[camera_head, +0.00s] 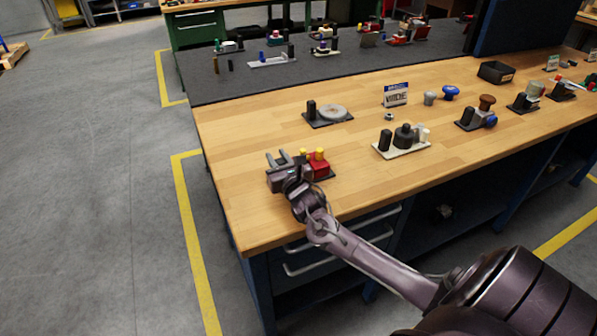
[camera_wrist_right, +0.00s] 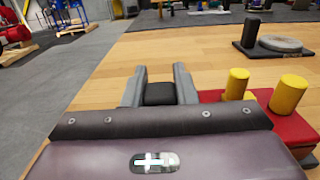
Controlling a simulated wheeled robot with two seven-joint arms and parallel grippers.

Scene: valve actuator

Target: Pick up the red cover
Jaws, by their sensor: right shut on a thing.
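The red cover (camera_head: 320,168), a red block with two yellow knobs on top, stands near the left front part of the wooden bench. It also shows at the right of the right wrist view (camera_wrist_right: 292,126), partly hidden by my gripper body. My right gripper (camera_head: 279,158) is at its left side. In the right wrist view, the two grey fingers of my right gripper (camera_wrist_right: 158,85) stand on either side of a black piece (camera_wrist_right: 160,94) and are shut on it. This black piece is beside the red block; how they join is hidden. My left gripper is not in view.
A round grey disc on a dark plate (camera_head: 332,114) stands behind. A pale plate with black parts (camera_head: 404,147) is to the right. A blue and white sign (camera_head: 396,95) and a black bin (camera_head: 495,72) stand farther back. The bench's left side is clear.

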